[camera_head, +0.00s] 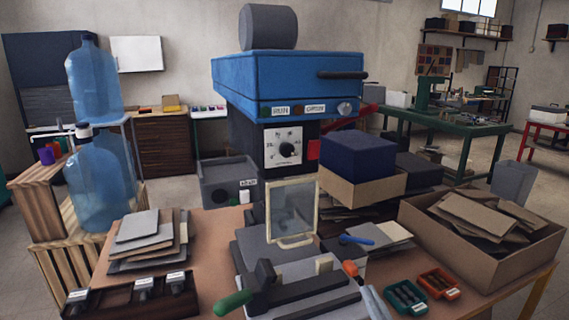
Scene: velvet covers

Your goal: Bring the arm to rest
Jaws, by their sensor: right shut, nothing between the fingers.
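My right gripper (352,270) shows small at the bottom, right of centre. My left gripper is not in view.
The blue-topped machine (285,78) stands behind the bench's middle. A green handle (233,303) sticks out in front. A scrap-filled carton (490,262), green tray (407,297) and orange tray (438,284) lie right. Stacked sheets (146,240) and water bottles (100,180) are left.

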